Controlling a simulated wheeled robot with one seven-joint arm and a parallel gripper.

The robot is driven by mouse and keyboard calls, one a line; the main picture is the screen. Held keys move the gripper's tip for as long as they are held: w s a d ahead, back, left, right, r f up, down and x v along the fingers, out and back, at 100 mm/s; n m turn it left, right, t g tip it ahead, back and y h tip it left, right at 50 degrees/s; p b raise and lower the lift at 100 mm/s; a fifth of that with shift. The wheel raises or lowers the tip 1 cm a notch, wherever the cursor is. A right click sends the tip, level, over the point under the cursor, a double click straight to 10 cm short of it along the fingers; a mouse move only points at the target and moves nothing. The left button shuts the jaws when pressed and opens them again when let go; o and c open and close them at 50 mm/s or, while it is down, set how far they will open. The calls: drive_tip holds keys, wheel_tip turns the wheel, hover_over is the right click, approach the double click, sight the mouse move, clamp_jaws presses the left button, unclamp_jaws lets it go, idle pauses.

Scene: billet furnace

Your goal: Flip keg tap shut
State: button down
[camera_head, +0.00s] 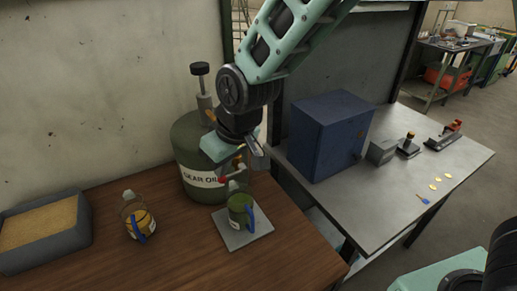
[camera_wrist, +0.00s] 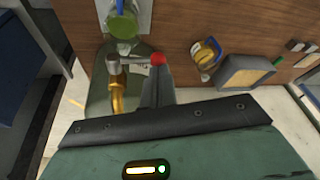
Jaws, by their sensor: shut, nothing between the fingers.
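The keg (camera_head: 190,150) is a dark green drum with a white "GEAR OIL" label, standing on the wooden bench against the wall. Its tap shows in the wrist view as a brass body (camera_wrist: 117,97) with a metal lever that ends in a red knob (camera_wrist: 158,59). The red knob also shows in the head view (camera_head: 222,180). My gripper (camera_head: 256,158) is shut and empty in front of the keg. In the wrist view its fingers (camera_wrist: 158,78) lie right by the red knob; I cannot tell whether they touch it. A jug (camera_head: 238,212) with green liquid stands below the tap.
The jug stands on a grey plate (camera_head: 233,240). A bottle of amber liquid (camera_head: 138,220) and a grey tray of tan granules (camera_head: 45,238) stand to the left. A blue box (camera_head: 330,135) stands on the metal table (camera_head: 400,195) at right. The front of the wooden bench is clear.

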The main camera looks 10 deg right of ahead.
drive_tip(key=shift+s+a+f, duration=0.3)
drive_tip(key=shift+s+f, duration=0.25)
drive_tip(key=shift+f, duration=0.25)
drive_tip(key=shift+a, duration=0.1)
drive_tip(key=r+p, duration=0.2)
drive_tip(key=w+r+p, duration=0.1)
drive_tip(key=r, duration=0.2)
drive_tip(key=shift+w+a+r+p, duration=0.1)
drive_tip(key=shift+w+r+p, duration=0.15)
drive_tip(key=shift+p, duration=0.1)
drive_tip(key=s+a+r+b, duration=0.4)
drive_tip(key=a+r, duration=0.1)
drive_tip(key=a, duration=0.1)
drive_tip(key=shift+s+a, duration=0.4)
